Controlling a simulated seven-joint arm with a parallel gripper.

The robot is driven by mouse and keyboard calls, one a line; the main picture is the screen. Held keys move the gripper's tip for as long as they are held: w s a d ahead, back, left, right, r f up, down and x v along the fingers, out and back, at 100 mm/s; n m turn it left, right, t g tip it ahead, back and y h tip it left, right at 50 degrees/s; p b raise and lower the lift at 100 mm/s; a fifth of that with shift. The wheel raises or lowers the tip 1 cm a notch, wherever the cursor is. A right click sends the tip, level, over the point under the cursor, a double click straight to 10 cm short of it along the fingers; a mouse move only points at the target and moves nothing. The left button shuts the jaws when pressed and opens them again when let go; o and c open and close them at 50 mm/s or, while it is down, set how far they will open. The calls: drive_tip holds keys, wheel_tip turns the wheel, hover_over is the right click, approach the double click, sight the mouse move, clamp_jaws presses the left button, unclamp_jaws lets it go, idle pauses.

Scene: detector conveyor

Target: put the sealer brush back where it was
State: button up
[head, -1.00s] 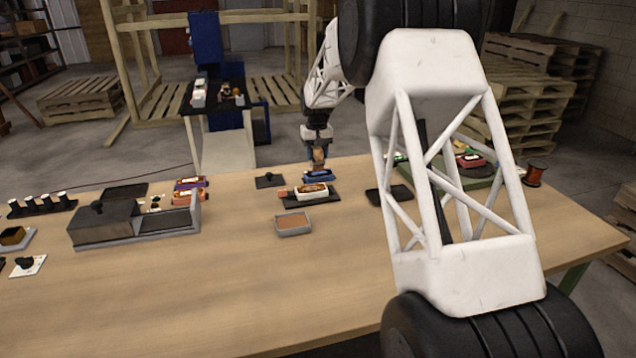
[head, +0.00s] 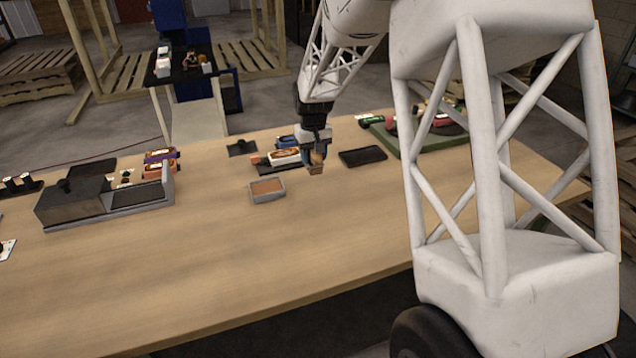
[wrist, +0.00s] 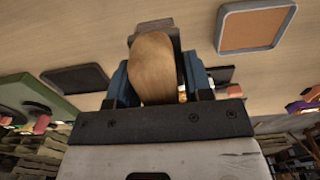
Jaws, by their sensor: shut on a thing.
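My gripper (head: 313,157) is shut on the sealer brush (head: 314,169) and holds it over the table. In the wrist view the brush (wrist: 152,68) shows its rounded wooden handle between the blue fingers of my gripper (wrist: 157,76), with a dark brown end beyond them. In the head view the brush hangs right of a shallow grey tray with an orange-brown filling (head: 267,188). The tray also shows at the upper right of the wrist view (wrist: 256,25). I cannot tell how far the brush is above the table.
A dark flat pad (head: 362,156) lies right of my gripper. A white and brown car-like item (head: 284,157) and a blue one (head: 286,141) are close behind and left. A grey fixture (head: 105,200) stands left. The front of the table (head: 225,270) is clear.

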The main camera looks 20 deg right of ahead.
drive_tip(key=s+f, duration=0.3)
drive_tip(key=s, duration=0.9)
drive_tip(key=shift+w, duration=0.15)
drive_tip(key=w+d, duration=0.1)
drive_tip(key=w, duration=0.4)
drive_tip(key=w+d+f, duration=0.1)
drive_tip(key=w, duration=0.8)
drive_tip(key=shift+w+d+f, duration=0.15)
drive_tip(key=shift+w+d, duration=0.2)
drive_tip(key=shift+d, duration=0.05)
drive_tip(key=shift+w, duration=0.1)
drive_tip(key=shift+w, duration=0.15)
drive_tip(key=shift+w+f, duration=0.2)
drive_tip(key=shift+f, duration=1.65)
drive_tip(key=shift+f, duration=0.1)
